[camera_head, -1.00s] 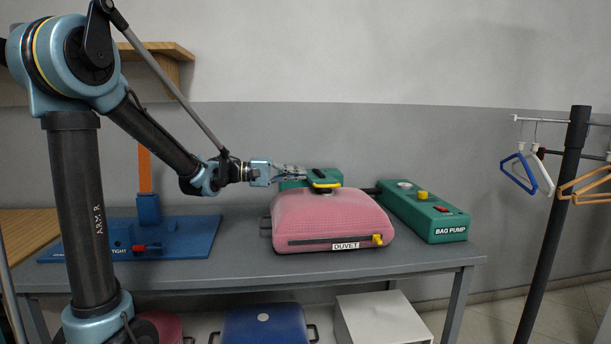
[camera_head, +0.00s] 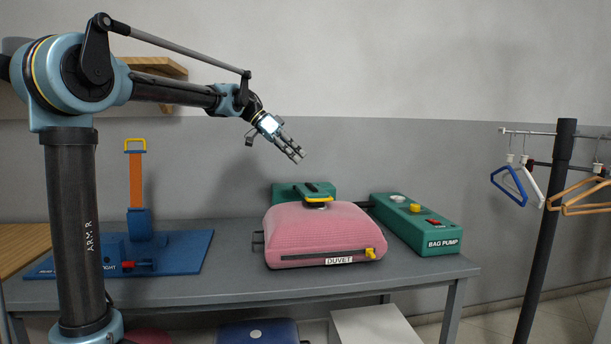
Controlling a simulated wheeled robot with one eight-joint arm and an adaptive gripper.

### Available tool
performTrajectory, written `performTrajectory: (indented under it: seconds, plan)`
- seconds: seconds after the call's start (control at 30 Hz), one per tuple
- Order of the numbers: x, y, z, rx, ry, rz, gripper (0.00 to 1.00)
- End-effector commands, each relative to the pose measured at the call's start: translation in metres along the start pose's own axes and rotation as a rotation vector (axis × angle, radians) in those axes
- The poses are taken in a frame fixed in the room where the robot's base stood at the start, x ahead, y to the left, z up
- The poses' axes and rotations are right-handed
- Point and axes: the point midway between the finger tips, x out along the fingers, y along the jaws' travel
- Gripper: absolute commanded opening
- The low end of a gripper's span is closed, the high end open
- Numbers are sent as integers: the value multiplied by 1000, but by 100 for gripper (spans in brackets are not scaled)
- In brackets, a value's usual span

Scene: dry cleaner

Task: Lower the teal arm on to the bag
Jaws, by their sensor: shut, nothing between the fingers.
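The pink duvet bag (camera_head: 318,228) lies puffed up on the grey bench, with a yellow zip pull (camera_head: 370,253) at its front right and a label reading DUVET. The teal arm (camera_head: 314,190) reaches forward from a teal block (camera_head: 284,192) behind the bag. Its dark round end sits on or just over the top of the bag; I cannot tell whether it presses. My gripper (camera_head: 297,153) is shut and empty, in the air above and left of the teal arm, pointing down to the right.
The teal bag pump (camera_head: 420,226) stands right of the bag. A blue base (camera_head: 183,256) with an upright orange strap (camera_head: 136,180) is at the left of the grey bench (camera_head: 230,285). Hangers (camera_head: 509,185) hang on a rack at the right. The air above the bag is free.

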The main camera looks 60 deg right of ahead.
Motion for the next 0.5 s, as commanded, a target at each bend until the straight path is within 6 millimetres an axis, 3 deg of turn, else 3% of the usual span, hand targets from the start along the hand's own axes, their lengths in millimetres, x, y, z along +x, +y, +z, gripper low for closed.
performTrajectory:
  seconds: [0.5]
  plan:
    - [84,0,0,-1,2,1,0]
